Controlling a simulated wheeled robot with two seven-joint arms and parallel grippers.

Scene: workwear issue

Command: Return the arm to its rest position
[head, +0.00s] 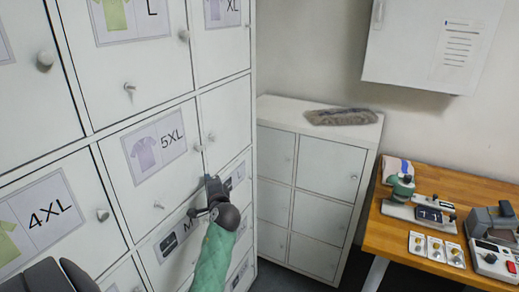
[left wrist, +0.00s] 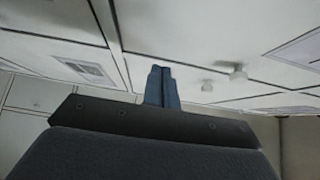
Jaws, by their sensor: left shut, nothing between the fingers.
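My left gripper (head: 212,187) is in front of the tall white locker bank (head: 160,95), near the doors below the 5XL one; its green-sleeved arm comes up from the bottom of the head view. In the left wrist view its two blue-grey fingers (left wrist: 162,86) are together and hold nothing. Locker doors and round knobs lie beyond the fingers there. I cannot tell from these views whether the fingers touch a door. My right gripper is not in view.
A low white cabinet (head: 327,165) with a grey-brown bundle (head: 341,117) on top stands right of the lockers. A wooden table (head: 395,232) at the right bears a green-topped device (head: 402,188), several small packets and a grey machine (head: 492,222). A white wall box (head: 418,45) hangs above.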

